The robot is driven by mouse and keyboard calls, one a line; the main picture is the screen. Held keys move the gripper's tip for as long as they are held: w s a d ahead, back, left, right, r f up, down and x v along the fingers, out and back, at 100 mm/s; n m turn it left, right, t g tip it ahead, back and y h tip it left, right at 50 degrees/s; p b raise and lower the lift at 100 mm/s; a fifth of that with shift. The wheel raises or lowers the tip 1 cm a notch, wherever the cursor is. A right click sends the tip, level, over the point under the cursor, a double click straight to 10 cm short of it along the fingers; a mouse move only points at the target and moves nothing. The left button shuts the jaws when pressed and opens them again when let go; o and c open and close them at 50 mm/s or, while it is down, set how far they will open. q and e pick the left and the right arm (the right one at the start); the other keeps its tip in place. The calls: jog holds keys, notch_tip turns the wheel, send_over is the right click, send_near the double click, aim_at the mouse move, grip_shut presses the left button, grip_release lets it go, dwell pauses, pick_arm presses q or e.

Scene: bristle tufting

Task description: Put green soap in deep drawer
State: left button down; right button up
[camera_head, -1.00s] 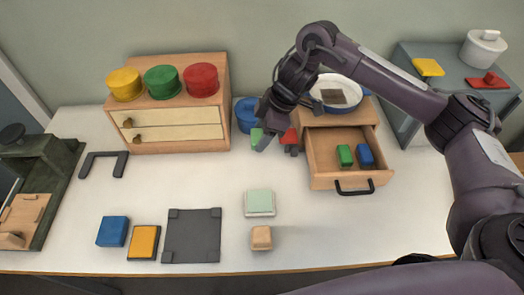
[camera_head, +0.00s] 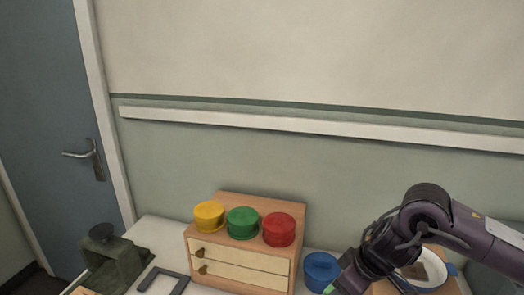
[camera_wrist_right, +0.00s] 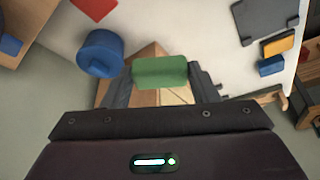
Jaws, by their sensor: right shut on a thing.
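My right gripper (camera_wrist_right: 161,82) is shut on the green soap (camera_wrist_right: 160,71), a green block held between the two fingertips in the right wrist view. In the head view the right gripper (camera_head: 340,284) is at the bottom edge, just right of the blue round pot, with a bit of green showing at its tip. A light wooden surface (camera_wrist_right: 150,54) lies beyond and below the soap in the wrist view, partly hidden by it; I cannot tell which part of the furniture it is. My left gripper is not in view.
A white dish (camera_head: 425,270) sits right of my wrist. A dark mat (camera_wrist_right: 263,18) lies on the table.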

jog(key=s+m+h, duration=0.1)
jog(key=m, duration=0.2)
jog(key=s+d+m+h, duration=0.1)
jog(key=m, duration=0.1)
jog(key=s+m+t+h, duration=0.1)
jog(key=m, duration=0.2)
jog(key=shift+d+m, duration=0.3)
jog(key=shift+d, duration=0.05)
